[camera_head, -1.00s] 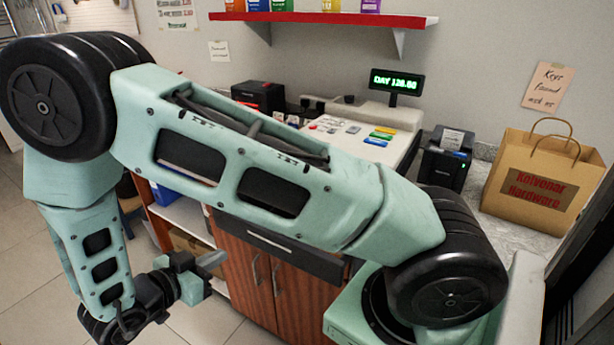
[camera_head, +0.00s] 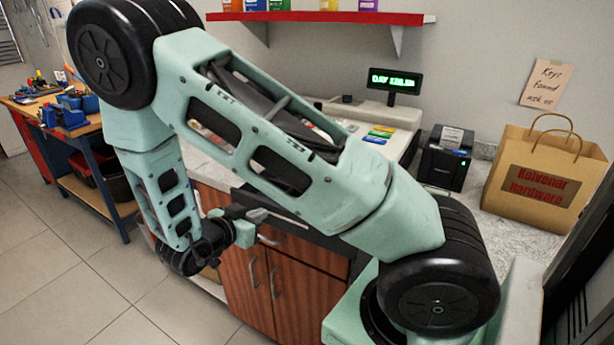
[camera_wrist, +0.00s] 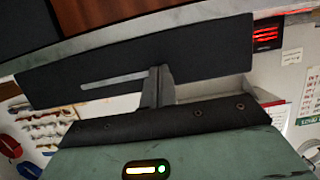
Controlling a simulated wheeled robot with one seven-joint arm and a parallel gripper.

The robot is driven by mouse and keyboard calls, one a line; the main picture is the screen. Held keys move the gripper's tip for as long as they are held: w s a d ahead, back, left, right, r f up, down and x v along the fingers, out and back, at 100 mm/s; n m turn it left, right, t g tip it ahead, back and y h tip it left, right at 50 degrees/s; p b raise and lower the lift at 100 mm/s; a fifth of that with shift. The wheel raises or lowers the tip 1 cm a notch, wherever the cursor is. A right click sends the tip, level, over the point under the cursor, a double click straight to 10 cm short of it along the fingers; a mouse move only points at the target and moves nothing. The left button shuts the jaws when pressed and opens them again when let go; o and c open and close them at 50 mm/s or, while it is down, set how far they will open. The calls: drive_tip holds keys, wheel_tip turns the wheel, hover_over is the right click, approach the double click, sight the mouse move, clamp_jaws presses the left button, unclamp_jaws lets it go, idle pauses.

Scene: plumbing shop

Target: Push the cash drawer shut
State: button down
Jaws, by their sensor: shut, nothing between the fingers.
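The cash drawer has a dark, flat front with a thin silver handle; it shows in the wrist view (camera_wrist: 205,52), and in the head view part of its front (camera_head: 325,240) shows below my arm. How far it stands out is hard to tell. My gripper (camera_head: 258,214) is shut and empty at the drawer's left part. In the wrist view, the closed fingers (camera_wrist: 159,84) overlap the drawer front close to the right end of the handle. I cannot tell whether they touch it. My forearm hides much of the drawer and counter in the head view.
Wooden cabinet doors (camera_head: 270,285) stand below the drawer. A register display (camera_head: 394,80), a black printer (camera_head: 446,157) and a paper bag (camera_head: 540,182) are on the counter. A blue-legged workbench (camera_head: 92,180) stands at left. The tiled floor (camera_head: 75,265) between is clear.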

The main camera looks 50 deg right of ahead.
drive_tip(key=w+d, duration=0.1)
drive_tip(key=d, duration=0.6)
drive_tip(key=w+d+b, duration=0.1)
drive_tip(key=d, duration=0.5)
drive_tip(key=w+d+b, duration=0.1)
drive_tip(key=d, duration=0.6)
drive_tip(key=shift+d, duration=0.35)
drive_tip(key=shift+s+a+p, duration=0.25)
drive_tip(key=shift+a+p, duration=0.1)
drive_tip(key=shift+a, duration=1.2)
drive_tip(key=shift+s+a+p, duration=0.2)
drive_tip(key=shift+a+p, duration=0.1)
drive_tip(key=shift+a, duration=1.2)
